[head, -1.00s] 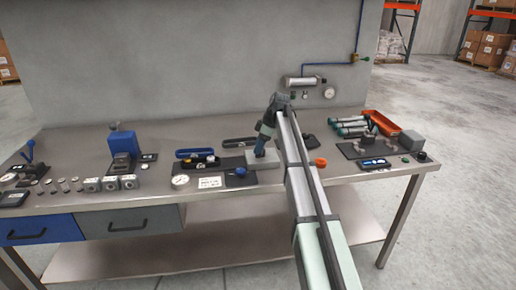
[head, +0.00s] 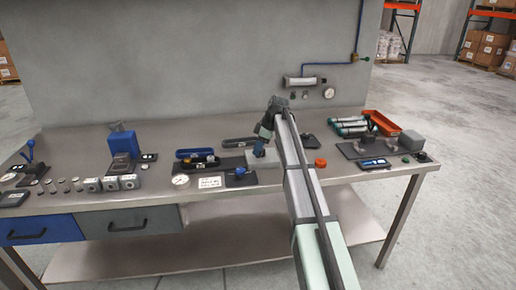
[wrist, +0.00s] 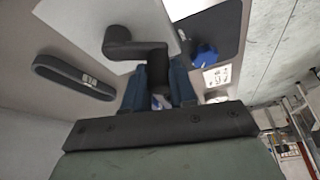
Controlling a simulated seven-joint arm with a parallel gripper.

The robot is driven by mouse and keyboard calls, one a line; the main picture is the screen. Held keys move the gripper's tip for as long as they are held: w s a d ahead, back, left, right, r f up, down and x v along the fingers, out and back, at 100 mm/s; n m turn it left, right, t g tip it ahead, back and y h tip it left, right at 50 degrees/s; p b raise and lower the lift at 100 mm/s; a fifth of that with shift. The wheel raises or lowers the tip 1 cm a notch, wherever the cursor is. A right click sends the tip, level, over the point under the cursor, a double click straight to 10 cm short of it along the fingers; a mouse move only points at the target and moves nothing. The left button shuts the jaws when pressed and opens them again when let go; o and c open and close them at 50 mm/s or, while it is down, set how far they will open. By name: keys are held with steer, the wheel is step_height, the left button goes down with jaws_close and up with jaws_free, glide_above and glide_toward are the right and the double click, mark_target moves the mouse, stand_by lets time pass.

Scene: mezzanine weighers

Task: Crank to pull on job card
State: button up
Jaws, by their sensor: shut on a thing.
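The black crank (wrist: 128,47) shows in the wrist view, above a pale grey base (wrist: 85,22). My gripper (wrist: 160,74) has blue fingers shut on the crank's handle end, with the crank arm reaching left from it. In the head view my gripper (head: 260,148) is low over the pale base (head: 266,162) at the middle of the bench; the crank is hidden there by the fingers. A white printed card (head: 210,183), likely the job card, lies left of the base; it also shows in the wrist view (wrist: 217,77). I cannot read its marks.
A blue knob on a dark plate (head: 240,182) sits beside the base. A long dark slotted part (wrist: 72,77) lies nearby. A round gauge (head: 181,180) is left of the card.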

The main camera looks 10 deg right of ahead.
steer(key=shift+a+m, duration=0.1)
steer(key=shift+m, duration=0.2)
jaws_close()
